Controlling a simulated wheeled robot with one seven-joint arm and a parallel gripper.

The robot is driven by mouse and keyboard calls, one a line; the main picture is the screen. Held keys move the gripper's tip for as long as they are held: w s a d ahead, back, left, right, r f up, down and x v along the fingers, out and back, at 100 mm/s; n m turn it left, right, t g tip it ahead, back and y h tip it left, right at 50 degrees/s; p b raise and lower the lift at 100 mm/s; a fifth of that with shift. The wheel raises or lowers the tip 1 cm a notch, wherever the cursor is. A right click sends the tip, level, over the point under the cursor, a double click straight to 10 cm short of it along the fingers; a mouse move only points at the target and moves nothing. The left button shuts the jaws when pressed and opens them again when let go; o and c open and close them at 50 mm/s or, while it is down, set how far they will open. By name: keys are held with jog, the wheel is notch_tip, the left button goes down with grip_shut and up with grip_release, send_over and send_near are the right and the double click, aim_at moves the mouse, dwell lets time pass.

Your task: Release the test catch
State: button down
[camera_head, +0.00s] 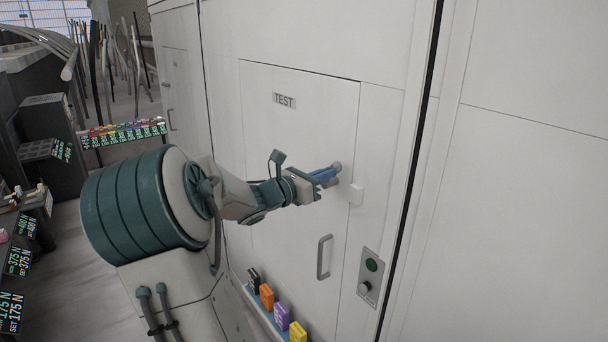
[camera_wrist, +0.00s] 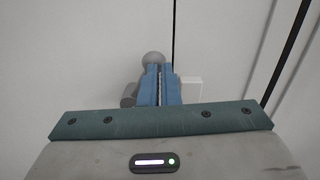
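The test door (camera_head: 290,130) is a white panel labelled TEST (camera_head: 284,100), and it looks closed. The catch, with a grey round knob (camera_head: 337,166), is at its right edge beside a white block (camera_head: 356,194). My gripper (camera_head: 325,176) is at the catch. In the wrist view its blue fingers (camera_wrist: 160,85) are together with only a thin line between them. The knob (camera_wrist: 153,57) shows just beyond the fingertips, a grey cylinder (camera_wrist: 129,96) to their left and the white block (camera_wrist: 192,90) to their right. The fingers hide the catch's middle; I cannot tell whether they hold it.
A door handle (camera_head: 323,257) is below the catch. A shelf with several coloured boxes (camera_head: 282,317) is low on the wall. Racks and displays (camera_head: 125,133) stand at the left.

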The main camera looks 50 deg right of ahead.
jog(key=shift+s+d+r, duration=0.2)
jog(key=shift+s, duration=0.25)
dwell(0.9)
jog(key=a+f+b, duration=0.3)
jog(key=a, duration=0.9)
jog(key=s+a+f+m+t+y, duration=0.35)
jog(key=a+f+m+y, duration=0.45)
jog(key=a+f+y, duration=0.3)
jog(key=a+m+t+y, duration=0.5)
jog(key=a+m+y, duration=0.1)
jog(key=a, duration=1.5)
jog(key=shift+s+a+f+m+y+b, duration=0.4)
jog(key=shift+f+m, duration=0.05)
jog(key=shift+m, duration=0.35)
